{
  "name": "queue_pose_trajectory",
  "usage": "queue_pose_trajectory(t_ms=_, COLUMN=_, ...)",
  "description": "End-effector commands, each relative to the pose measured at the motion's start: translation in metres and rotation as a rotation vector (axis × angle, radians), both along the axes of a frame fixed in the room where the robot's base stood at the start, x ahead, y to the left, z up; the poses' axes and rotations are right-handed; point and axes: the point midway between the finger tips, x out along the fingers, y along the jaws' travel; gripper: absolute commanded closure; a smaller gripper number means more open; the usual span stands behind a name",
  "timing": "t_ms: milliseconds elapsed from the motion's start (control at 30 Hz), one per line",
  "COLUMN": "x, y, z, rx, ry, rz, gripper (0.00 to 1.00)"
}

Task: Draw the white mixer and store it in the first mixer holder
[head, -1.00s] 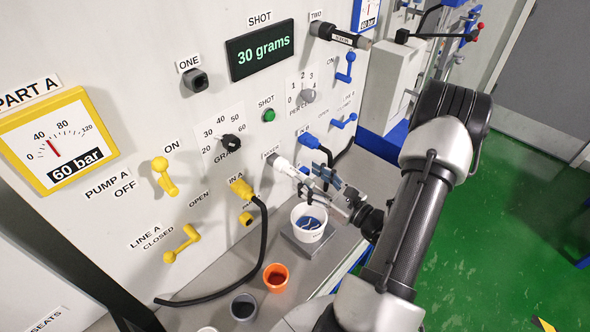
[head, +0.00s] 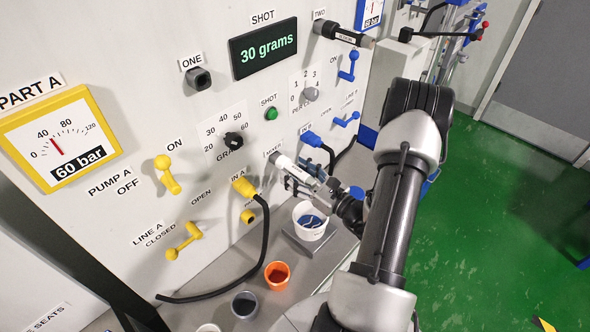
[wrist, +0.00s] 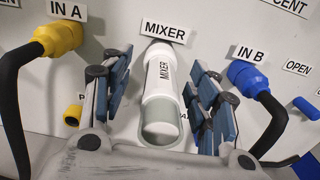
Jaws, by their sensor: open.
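The white mixer (head: 285,164) sticks out of the panel under the MIXER label. In the wrist view the white mixer (wrist: 160,88) is a tube with a grey end, lettered MIXER, pointing towards me. My gripper (wrist: 157,76) is open, with one finger on each side of the tube; gaps show between the fingers and the tube. In the head view my gripper (head: 304,184) partly covers the mixer's outer end. The first mixer holder (head: 199,79), a dark socket beside the ONE label, is empty. The holder under TWO has a dark mixer (head: 346,36) in it.
A white cup (head: 309,222) stands on a small scale just below my gripper. The yellow IN A connector (wrist: 58,38) with its hose is left of the mixer, the blue IN B connector (wrist: 248,78) right. Orange and grey cups stand on the shelf.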

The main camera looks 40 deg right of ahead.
Motion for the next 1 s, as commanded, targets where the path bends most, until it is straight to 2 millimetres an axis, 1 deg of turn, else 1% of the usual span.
queue_pose_trajectory(t_ms=33, x=0.008, y=0.001, z=0.0, rx=-0.002, ry=0.0, rz=0.003, gripper=0.45)
queue_pose_trajectory(t_ms=100, x=0.016, y=0.002, z=0.0, rx=-0.003, ry=0.0, rz=0.002, gripper=0.45)
queue_pose_trajectory(t_ms=333, x=0.033, y=0.002, z=0.0, rx=-0.003, ry=0.0, rz=0.002, gripper=0.45)
queue_pose_trajectory(t_ms=500, x=0.037, y=0.002, z=0.001, rx=-0.006, ry=-0.003, rz=0.001, gripper=0.45)
queue_pose_trajectory(t_ms=1000, x=0.038, y=0.002, z=0.004, rx=-0.01, ry=-0.01, rz=0.003, gripper=0.45)
